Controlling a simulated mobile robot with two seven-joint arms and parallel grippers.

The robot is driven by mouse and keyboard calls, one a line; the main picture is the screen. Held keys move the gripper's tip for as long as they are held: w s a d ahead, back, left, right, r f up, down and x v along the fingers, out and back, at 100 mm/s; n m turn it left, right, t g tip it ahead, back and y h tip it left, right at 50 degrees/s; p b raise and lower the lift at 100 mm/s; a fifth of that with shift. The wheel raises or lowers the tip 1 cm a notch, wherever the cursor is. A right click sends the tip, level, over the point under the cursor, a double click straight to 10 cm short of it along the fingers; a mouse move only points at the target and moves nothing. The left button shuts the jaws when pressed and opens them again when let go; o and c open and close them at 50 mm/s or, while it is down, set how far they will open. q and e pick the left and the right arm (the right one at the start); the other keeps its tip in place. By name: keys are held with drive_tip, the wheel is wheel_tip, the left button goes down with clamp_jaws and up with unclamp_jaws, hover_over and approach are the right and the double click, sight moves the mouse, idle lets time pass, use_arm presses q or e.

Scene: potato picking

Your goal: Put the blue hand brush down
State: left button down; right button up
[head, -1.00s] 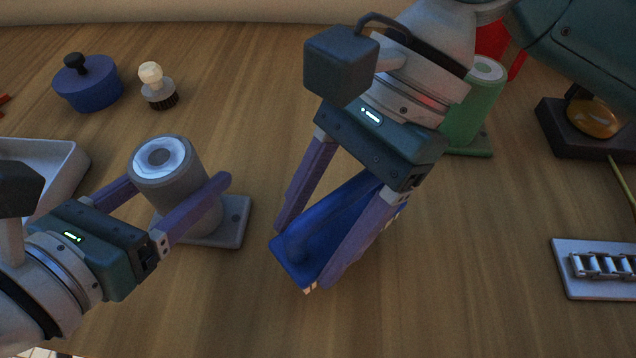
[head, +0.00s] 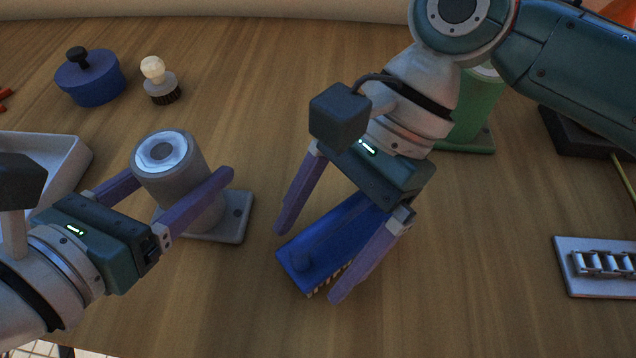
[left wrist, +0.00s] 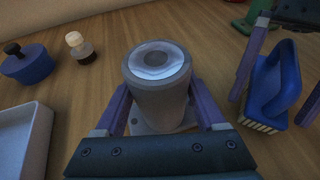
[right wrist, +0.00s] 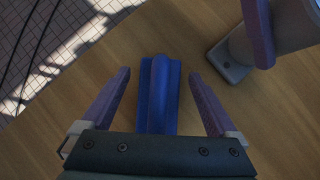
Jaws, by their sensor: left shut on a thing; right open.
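The blue hand brush (head: 318,252) rests on the wooden table with its pale bristles down, below my right gripper. It also shows in the right wrist view (right wrist: 158,95) between the fingers, and in the left wrist view (left wrist: 272,88) at the right. My right gripper (head: 309,260) is open, its fingers on either side of the brush with gaps to it. My left gripper (head: 160,215) is shut on a grey cylinder (head: 168,160), which stands upright on a grey base plate (head: 236,213).
A blue lidded pot (head: 90,82) and a small pale-knobbed brush (head: 160,85) stand at the back left. A white tray (head: 75,160) is at the left. A green holder (head: 468,115) stands behind my right arm. A grey rack plate (head: 592,284) lies at the right.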

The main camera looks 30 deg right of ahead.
sight(343, 232)
drive_tip(key=v, duration=1.2)
drive_tip(key=shift+r, duration=0.1)
drive_tip(key=shift+o, duration=0.5)
drive_tip(key=shift+s+a+t+h, duration=1.85)
drive_tip(key=shift+a+h, duration=0.35)
drive_tip(key=shift+h, duration=1)
drive_tip(key=x, duration=0.7)
drive_tip(key=d+x, duration=0.1)
drive_tip(key=x, duration=0.2)
drive_tip(key=shift+w+f, duration=0.15)
drive_tip(key=shift+f, duration=0.2)
